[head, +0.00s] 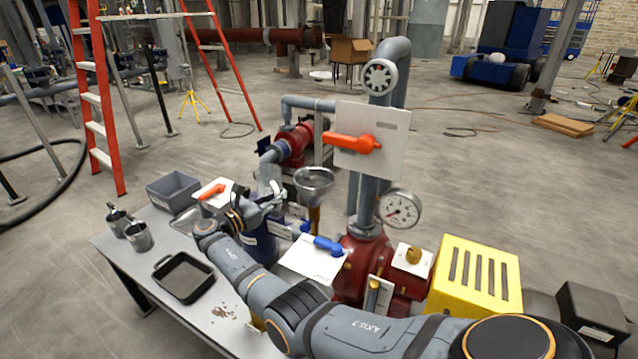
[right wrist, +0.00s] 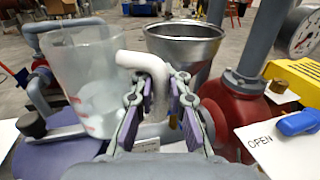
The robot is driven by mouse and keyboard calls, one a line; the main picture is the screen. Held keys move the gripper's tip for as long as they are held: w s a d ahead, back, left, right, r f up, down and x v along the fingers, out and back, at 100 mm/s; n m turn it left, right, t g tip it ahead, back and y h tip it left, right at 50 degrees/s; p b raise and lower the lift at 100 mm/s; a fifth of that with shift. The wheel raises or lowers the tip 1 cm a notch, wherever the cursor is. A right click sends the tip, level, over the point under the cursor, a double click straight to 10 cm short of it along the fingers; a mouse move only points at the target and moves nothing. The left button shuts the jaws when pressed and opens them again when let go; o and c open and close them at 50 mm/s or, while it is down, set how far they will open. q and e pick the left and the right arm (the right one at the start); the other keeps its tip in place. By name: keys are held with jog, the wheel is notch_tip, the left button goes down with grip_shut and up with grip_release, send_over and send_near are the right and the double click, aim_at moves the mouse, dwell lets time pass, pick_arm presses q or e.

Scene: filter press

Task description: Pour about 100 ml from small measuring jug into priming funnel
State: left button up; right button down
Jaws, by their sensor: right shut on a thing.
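The small measuring jug (right wrist: 85,70) is clear and shows at left in the right wrist view, with what looks like clear liquid low in it. My right gripper (right wrist: 160,85) is shut on its pale curved handle. In the head view the jug (head: 268,176) is partly hidden behind my right gripper (head: 272,198). The jug looks roughly upright. The priming funnel (head: 314,178) is a metal bowl on a brass stem, just right of the jug. In the right wrist view the funnel (right wrist: 186,42) is behind and right of the handle, apart from the jug. My left gripper is out of view.
A red pump (head: 360,262) with grey pipes stands right of the funnel. An orange-handled valve (head: 355,141) and a gauge (head: 399,209) are close by. A grey bin (head: 172,188), metal cups (head: 138,236) and a black tray (head: 183,278) are on the bench at left.

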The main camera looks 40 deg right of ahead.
jog(key=shift+s+a+r, duration=0.1)
jog(key=shift+a+r, duration=0.05)
jog(key=shift+r, duration=0.1)
notch_tip(320, 180, up, 6)
jog(key=s+d+m+t+y+p, duration=0.2)
jog(key=m+y+p, duration=0.1)
jog(key=m+y, duration=0.4)
jog(key=shift+d+r+m+y, duration=0.15)
jog(key=shift+r+m+y, duration=0.15)
jog(key=shift+m, duration=0.1)
dwell(0.8)
